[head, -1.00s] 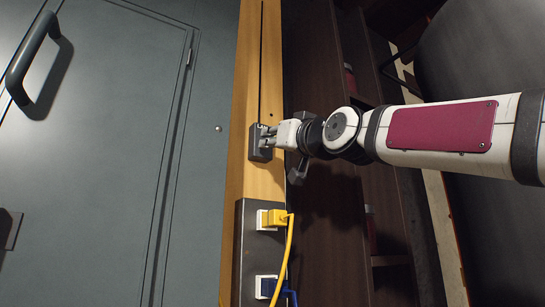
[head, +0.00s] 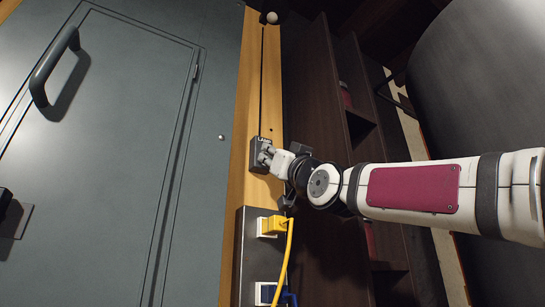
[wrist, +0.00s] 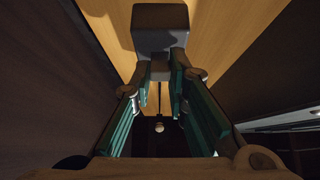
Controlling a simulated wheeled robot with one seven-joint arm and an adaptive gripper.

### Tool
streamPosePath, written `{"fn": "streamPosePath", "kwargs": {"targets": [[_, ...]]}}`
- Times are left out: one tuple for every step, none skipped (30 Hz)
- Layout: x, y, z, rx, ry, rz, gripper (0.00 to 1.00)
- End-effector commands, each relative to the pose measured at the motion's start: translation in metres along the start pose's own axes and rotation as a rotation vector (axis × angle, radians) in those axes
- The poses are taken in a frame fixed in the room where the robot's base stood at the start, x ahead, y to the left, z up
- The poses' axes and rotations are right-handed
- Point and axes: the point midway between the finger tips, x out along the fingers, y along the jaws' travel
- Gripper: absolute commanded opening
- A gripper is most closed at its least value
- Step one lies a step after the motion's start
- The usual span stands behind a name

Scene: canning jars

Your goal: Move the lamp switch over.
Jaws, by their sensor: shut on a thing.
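The lamp switch (head: 256,164) is a small dark grey box on the wooden strip, with a pale label along its top end. My gripper (head: 267,155) reaches it from the right and is shut on its small lever, which the fingers mostly hide. In the wrist view the grey switch box (wrist: 160,30) is ahead at the top, and my gripper's teal-padded fingers (wrist: 161,78) close in just below it. I cannot tell the lever's exact position.
Below the switch is a dark socket panel (head: 244,250) with a yellow plug (head: 271,225) and a blue plug (head: 270,292). A grey cabinet door (head: 110,150) with a handle (head: 54,66) is left. A round pale bulb (head: 272,17) tops the strip. Dark shelves (head: 320,110) stand right.

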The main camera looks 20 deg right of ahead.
Motion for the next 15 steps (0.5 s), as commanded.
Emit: {"fn": "streamPosePath", "kwargs": {"targets": [[0.0004,-0.0003,-0.0004,-0.001,0.000,0.000,0.00],[0.0004,-0.0003,-0.0004,-0.001,0.000,0.000,0.00],[0.0004,-0.0003,-0.0004,-0.001,0.000,0.000,0.00],[0.0004,-0.0003,-0.0004,-0.001,0.000,0.000,0.00],[0.0004,-0.0003,-0.0005,-0.001,0.000,0.000,0.17],[0.0004,-0.0003,-0.0005,-0.001,0.000,0.000,0.26],[0.0004,-0.0003,-0.0004,-0.001,0.000,0.000,0.33],[0.0004,-0.0003,-0.0004,-0.001,0.000,0.000,0.35],[0.0003,-0.0002,-0.0004,0.000,0.000,0.000,0.35],[0.0003,-0.0002,-0.0004,0.000,0.000,0.000,0.35],[0.0003,-0.0002,-0.0004,0.000,0.000,0.000,0.35],[0.0002,-0.0001,-0.0004,0.000,0.000,0.000,0.35],[0.0002,-0.0001,-0.0004,0.000,0.000,0.000,0.35],[0.0002,-0.0001,-0.0004,0.000,0.000,0.000,0.35],[0.0001,-0.0001,-0.0004,0.000,0.000,0.000,0.35]]}}
